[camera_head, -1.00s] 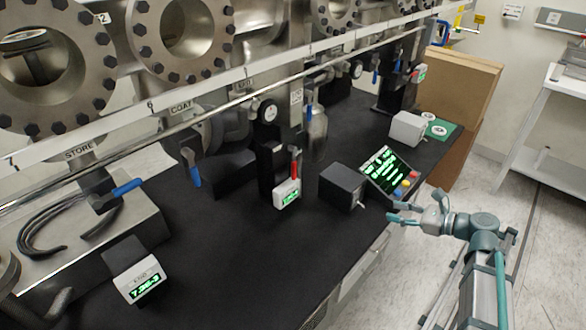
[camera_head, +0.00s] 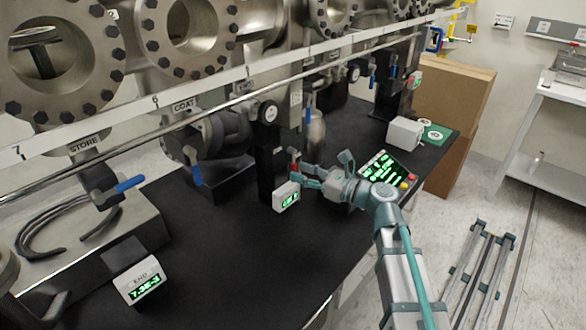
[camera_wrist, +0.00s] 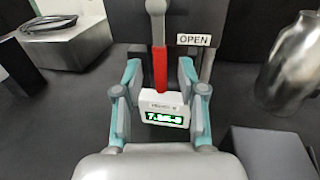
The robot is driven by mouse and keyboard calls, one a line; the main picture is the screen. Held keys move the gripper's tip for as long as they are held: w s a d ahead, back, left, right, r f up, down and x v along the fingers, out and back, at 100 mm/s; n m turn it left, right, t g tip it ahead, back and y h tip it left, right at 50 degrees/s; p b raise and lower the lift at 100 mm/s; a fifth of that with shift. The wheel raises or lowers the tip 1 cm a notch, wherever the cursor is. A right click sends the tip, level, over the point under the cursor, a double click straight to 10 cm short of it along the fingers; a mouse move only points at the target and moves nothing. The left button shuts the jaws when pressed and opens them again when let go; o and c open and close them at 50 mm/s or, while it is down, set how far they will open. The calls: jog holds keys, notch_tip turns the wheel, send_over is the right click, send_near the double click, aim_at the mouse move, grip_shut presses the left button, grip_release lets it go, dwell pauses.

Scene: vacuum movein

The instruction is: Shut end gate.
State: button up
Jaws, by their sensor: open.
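A lever with a red handle (camera_wrist: 160,68) hangs from a grey rod in the wrist view, below a black block with an OPEN label (camera_wrist: 193,40). My gripper (camera_wrist: 159,85) is open, with one finger on each side of the red handle; I cannot tell whether they touch it. In the head view my gripper (camera_head: 312,178) is at this lever and partly covers its red handle (camera_head: 294,164). A white readout box (camera_wrist: 164,108) with green digits sits just below the handle. A readout marked END (camera_head: 143,280) stands at the front left.
Blue-handled levers (camera_head: 130,184) hang from other ports. A tilted green-lit control panel (camera_head: 384,168) and a white box (camera_head: 405,133) stand to the right on the black bench (camera_head: 235,255). A dark box (camera_wrist: 270,154) and a metal cylinder (camera_wrist: 291,68) are right of my gripper.

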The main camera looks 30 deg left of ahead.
aim_at(294, 170)
jog(key=shift+a, duration=1.65)
grip_shut()
